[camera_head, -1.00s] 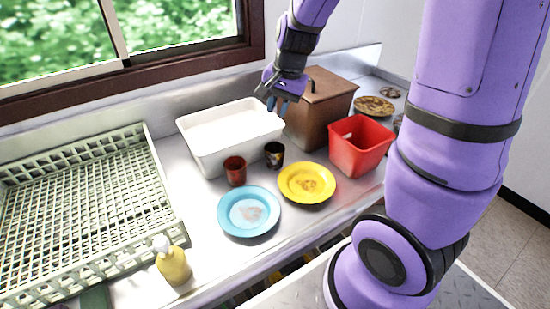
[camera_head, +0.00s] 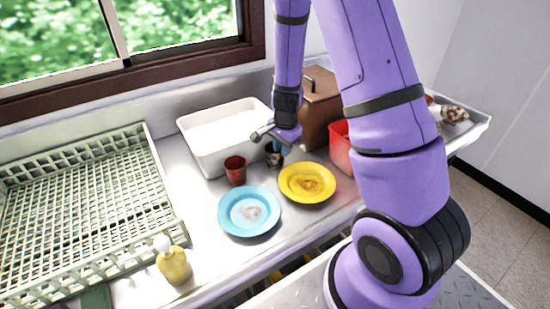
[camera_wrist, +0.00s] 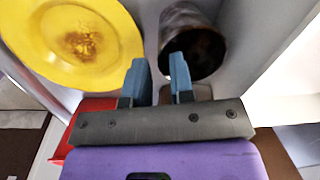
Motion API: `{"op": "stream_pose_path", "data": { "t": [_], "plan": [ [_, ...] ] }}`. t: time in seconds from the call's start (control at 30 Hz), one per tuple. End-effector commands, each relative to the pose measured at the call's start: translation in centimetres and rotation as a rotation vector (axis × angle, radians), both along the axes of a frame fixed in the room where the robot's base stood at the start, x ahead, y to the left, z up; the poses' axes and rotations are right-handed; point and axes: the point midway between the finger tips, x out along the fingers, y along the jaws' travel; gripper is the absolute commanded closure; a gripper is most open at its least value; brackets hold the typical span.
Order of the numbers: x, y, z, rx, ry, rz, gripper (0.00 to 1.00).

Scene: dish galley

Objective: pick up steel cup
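The steel cup (camera_head: 273,161) is small, dark and greyish. It stands on the counter between the red-brown cup (camera_head: 235,169) and the yellow plate (camera_head: 307,182). My gripper (camera_head: 279,147) is right above it and partly hides it in the head view. In the wrist view the steel cup (camera_wrist: 190,22) shows a grey side and a dark, stained inside. There my gripper (camera_wrist: 159,72) has its two blue fingers apart with nothing between them. The right finger overlaps the cup's near rim in the picture; I cannot tell whether it touches.
A white tub (camera_head: 205,150) stands close behind the cup. A brown lidded box (camera_head: 320,110) and a red bin (camera_head: 340,147), partly behind my arm, stand to the right. A blue plate (camera_head: 249,211) lies in front. A dish rack (camera_head: 85,210) and yellow bottle (camera_head: 173,264) are at left.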

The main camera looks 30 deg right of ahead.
Motion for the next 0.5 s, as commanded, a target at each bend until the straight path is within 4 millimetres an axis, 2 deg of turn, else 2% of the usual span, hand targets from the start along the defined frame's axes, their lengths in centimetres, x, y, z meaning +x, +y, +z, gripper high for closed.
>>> {"op": "stream_pose_path", "data": {
  "t": [0.23, 0.5],
  "plan": [
    [0.1, 0.0, -1.6, 0.000, 0.002, 0.000, 0.78],
    [0.6, 0.0, -4.9, 0.001, 0.001, -0.001, 0.78]
  ]
}}
